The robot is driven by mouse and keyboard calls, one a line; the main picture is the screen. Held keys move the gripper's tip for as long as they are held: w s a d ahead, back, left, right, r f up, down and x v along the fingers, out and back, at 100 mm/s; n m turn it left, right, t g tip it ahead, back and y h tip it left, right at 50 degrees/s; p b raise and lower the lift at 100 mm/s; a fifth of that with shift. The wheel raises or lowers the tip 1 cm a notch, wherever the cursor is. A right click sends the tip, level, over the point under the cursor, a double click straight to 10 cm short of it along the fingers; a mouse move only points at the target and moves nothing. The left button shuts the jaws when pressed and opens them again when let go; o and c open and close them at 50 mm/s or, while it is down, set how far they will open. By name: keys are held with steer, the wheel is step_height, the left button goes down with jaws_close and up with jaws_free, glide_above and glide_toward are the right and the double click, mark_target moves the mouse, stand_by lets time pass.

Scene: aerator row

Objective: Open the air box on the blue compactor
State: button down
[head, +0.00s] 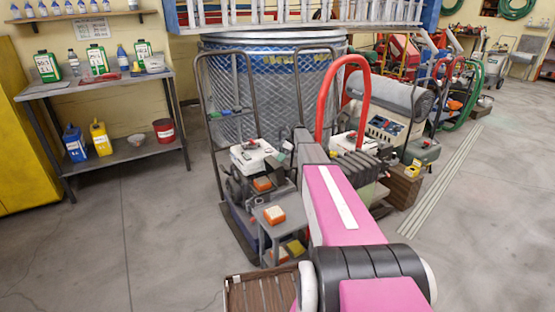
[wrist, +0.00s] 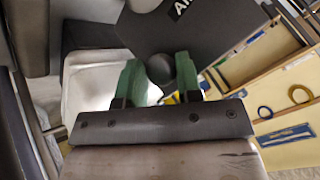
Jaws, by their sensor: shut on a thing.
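The blue compactor (head: 240,228) stands in front of the mesh-wrapped drum, with a white tank top and a dark loop handle. In the wrist view, a dark grey cover (wrist: 205,35) with part of white lettering, "AI", fills the top middle. A round dark knob (wrist: 160,68) sits at its lower edge. My gripper (wrist: 158,75) has green fingers on both sides of this knob and is shut on it. Whether the cover stands apart from the box cannot be told. In the head view my arm hides much of the compactor's right side.
A second machine with a red handle (head: 323,100) stands close on the right of my arm. A small grey stand (head: 275,232) with orange items is in front of the compactor. A metal shelf (head: 120,155) stands at the left wall. The floor between is clear.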

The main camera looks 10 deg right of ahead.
steer(key=shift+w+d+f, duration=0.15)
steer(key=shift+d+f, duration=0.05)
steer(key=shift+f, duration=0.2)
steer(key=shift+w+d+f, duration=0.1)
steer(key=shift+d+f, duration=0.1)
steer(key=shift+f, duration=0.2)
steer(key=shift+a, duration=0.1)
steer(key=c, duration=0.8)
jaws_free()
steer(key=shift+a, duration=0.1)
steer(key=shift+s, duration=0.1)
steer(key=s+a+r, duration=0.1)
steer(key=a+r, duration=0.2)
steer(key=r, duration=0.1)
steer(key=s+a+r, duration=0.1)
steer(key=a+r, duration=0.3)
steer(key=s+a+r, duration=0.2)
steer(key=a+r, duration=0.1)
steer(key=shift+s+a+r, duration=0.1)
steer(key=shift+a+r, duration=0.15)
steer(key=shift+r, duration=0.15)
